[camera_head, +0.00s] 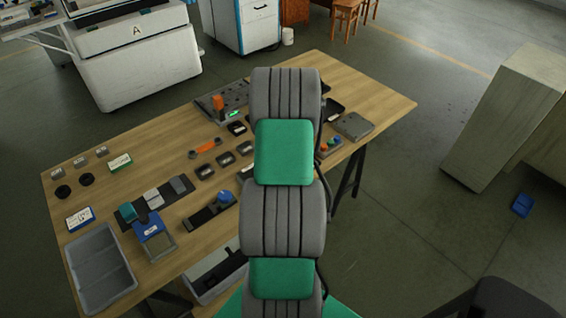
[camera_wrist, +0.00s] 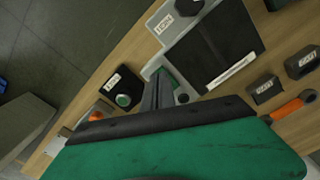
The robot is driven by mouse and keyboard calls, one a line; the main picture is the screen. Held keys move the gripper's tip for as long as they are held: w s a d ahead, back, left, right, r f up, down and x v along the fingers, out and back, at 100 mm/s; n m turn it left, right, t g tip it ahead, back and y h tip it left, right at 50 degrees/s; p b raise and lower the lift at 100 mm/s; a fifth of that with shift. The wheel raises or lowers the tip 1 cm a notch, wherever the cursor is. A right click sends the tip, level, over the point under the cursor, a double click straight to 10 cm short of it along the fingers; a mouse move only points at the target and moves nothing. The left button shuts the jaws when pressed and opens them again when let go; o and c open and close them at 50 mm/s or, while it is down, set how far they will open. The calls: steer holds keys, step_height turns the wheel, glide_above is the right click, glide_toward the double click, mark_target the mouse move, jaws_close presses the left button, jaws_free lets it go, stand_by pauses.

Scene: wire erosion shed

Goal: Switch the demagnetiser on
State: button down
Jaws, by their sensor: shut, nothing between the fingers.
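A light grey unit with a broad black top plate (camera_wrist: 215,45), which looks like the demagnetiser, lies just beyond my gripper in the wrist view. It has a white label at one corner, too small to read surely, and a white strip along the plate. A small dark green part (camera_wrist: 172,76) and a round dark knob (camera_wrist: 183,98) show at its near end. My gripper (camera_wrist: 157,78) is shut and empty, its fingers over or beside that end; I cannot tell whether they touch it. In the head view my arm hides the gripper and apparently most of this unit.
A small dark box with a green button (camera_wrist: 122,100) sits left of my fingers. Labelled dark blocks (camera_wrist: 265,90) and an orange-handled tool (camera_wrist: 290,108) lie to the right. A grey tray (camera_head: 100,268) stands at the table's left end. A cabinet (camera_head: 505,110) stands right.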

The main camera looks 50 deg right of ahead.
steer(key=shift+f, duration=0.1)
steer(key=shift+r+p, duration=2)
steer(key=shift+r, duration=1.55)
steer(key=shift+m+g+y, duration=0.5)
steer(key=shift+m+y, duration=0.2)
steer(key=s+a+f, duration=0.1)
steer(key=a, duration=0.1)
steer(key=s+a+f, duration=0.3)
steer(key=a, duration=0.1)
steer(key=shift+s+f, duration=0.15)
steer(key=shift+f, duration=0.05)
steer(key=w+a+r+n+t, duration=0.1)
steer(key=a+r+n, duration=0.2)
steer(key=a+r, duration=0.4)
steer(key=w+a+r+n+t+h, duration=0.1)
steer(key=a+r, duration=0.6)
steer(key=a, duration=1)
steer(key=w+a+r+n+t, duration=0.1)
steer(key=a+r+n+t, duration=0.2)
steer(key=a+r+n, duration=0.3)
steer(key=a+r, duration=0.1)
steer(key=a, duration=0.4)
steer(key=shift+w+a+r, duration=0.2)
steer(key=shift+a+r, duration=0.15)
steer(key=shift+a, duration=0.05)
